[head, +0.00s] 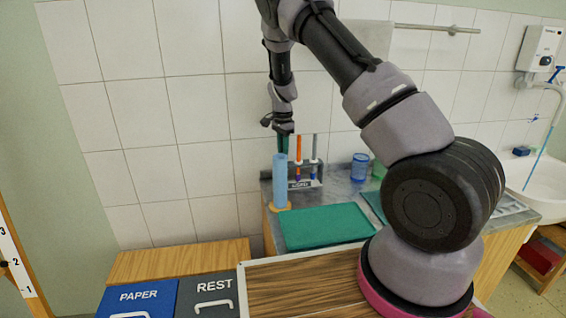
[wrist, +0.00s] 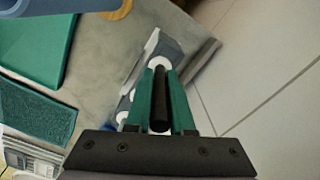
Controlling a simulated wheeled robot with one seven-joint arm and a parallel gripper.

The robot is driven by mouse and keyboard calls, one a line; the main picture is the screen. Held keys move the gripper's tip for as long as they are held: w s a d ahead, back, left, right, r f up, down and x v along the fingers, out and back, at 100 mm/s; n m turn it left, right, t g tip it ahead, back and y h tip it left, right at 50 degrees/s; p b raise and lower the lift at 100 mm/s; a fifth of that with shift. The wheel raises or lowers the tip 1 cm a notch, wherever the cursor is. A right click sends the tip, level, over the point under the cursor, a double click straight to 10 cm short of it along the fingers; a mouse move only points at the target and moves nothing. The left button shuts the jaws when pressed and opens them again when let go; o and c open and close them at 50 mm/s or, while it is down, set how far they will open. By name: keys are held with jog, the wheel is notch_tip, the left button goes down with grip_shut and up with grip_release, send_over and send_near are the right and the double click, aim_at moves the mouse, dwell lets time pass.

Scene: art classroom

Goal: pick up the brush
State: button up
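A dark brush handle (wrist: 159,100) stands between the two green fingers of my gripper (wrist: 161,105) in the wrist view. The fingers lie close along both sides of the handle; whether they press on it I cannot tell. Below them is the brush rack (wrist: 140,73), which has pale round holes. In the head view my gripper (head: 283,143) points down at the left end of the rack (head: 305,184). The dark brush is hidden there.
A tall light-blue cylinder (head: 280,180) stands on a yellow base before the rack. A blue cup (head: 360,167) is to the right. A green mat (head: 325,226) lies on the grey counter in front. The tiled wall (head: 205,165) is close behind; a sink (head: 535,185) is far right.

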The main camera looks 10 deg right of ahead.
grip_shut()
notch_tip(320, 180, up, 13)
dwell(0.7)
